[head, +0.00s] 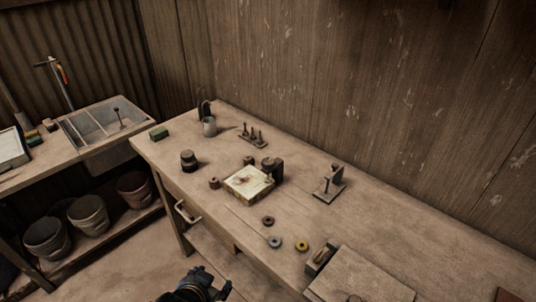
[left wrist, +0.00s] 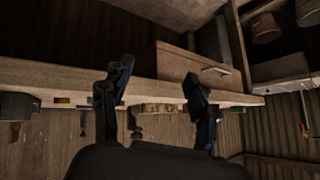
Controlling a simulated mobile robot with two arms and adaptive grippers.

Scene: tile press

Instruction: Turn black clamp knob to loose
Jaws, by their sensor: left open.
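A pale square press block (head: 248,182) sits on the workbench, with small brown knobs at its edges. A dark upright part with a rounded top (head: 272,169) stands at its right back corner; I cannot tell for sure whether it is the black clamp knob. My left gripper (head: 208,284) is low in front of the bench, apart from the press. In the left wrist view, its two fingers (left wrist: 158,88) are spread and empty, with the bench edge and a yellowish block edge (left wrist: 155,108) beyond them. My right gripper is not in view.
A dark jar (head: 189,160), a grey cup (head: 209,127) and a peg stand (head: 253,137) are on the bench. Several rings, including a yellow one (head: 302,246), lie nearer. A metal stand (head: 329,186) is at right. The bench front edge and drawer handle (head: 187,212) face my gripper.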

